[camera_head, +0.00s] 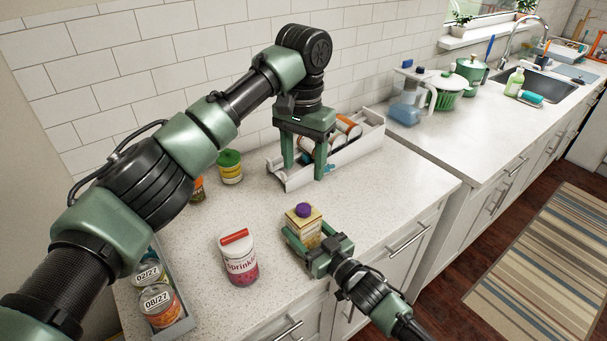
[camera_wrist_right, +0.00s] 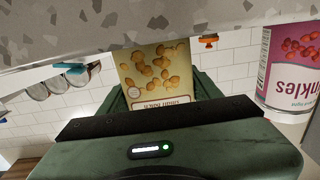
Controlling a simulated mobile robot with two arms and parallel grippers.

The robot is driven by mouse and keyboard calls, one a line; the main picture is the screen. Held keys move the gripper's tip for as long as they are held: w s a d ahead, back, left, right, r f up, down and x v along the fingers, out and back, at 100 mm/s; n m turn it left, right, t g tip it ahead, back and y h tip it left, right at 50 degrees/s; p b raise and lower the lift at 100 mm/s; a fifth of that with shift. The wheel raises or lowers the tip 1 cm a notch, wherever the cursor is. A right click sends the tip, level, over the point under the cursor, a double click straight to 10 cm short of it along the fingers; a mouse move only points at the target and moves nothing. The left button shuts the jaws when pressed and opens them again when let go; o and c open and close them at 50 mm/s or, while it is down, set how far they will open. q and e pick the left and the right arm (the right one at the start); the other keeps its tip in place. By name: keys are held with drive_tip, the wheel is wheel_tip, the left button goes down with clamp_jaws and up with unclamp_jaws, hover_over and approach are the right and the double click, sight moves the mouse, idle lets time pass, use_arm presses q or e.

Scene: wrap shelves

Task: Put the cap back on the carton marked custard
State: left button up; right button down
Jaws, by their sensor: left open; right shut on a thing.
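A yellow-beige carton (camera_head: 304,231) stands near the counter's front edge, with a purple cap (camera_head: 303,210) on top. I cannot tell whether the cap is fully seated. My right gripper (camera_head: 311,240) is shut on the carton's lower part. The right wrist view shows the carton (camera_wrist_right: 157,75) upside down, with pictures of round golden pieces; its name is not readable. Its top is hidden there. My left gripper (camera_head: 304,172) is open, pointing down behind the carton at the white rack, away from the cap. I cannot see anything held between its fingers.
The white rack (camera_head: 352,153) holds several lying containers. A green-lidded jar (camera_head: 229,168) stands farther back. A grey tray with dated cans (camera_head: 160,305) is at the left. Counter right of the rack is clear.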

sight(311, 236)
drive_tip(key=shift+c, duration=1.2)
unclamp_jaws()
drive_tip(key=b+v, duration=0.1)
drive_tip(key=v, duration=0.6)
drive_tip(key=shift+s+d+f, duration=0.1)
drive_tip(key=shift+s+d, duration=0.1)
drive_tip(key=shift+s, duration=0.15)
drive_tip(key=shift+d, duration=0.1)
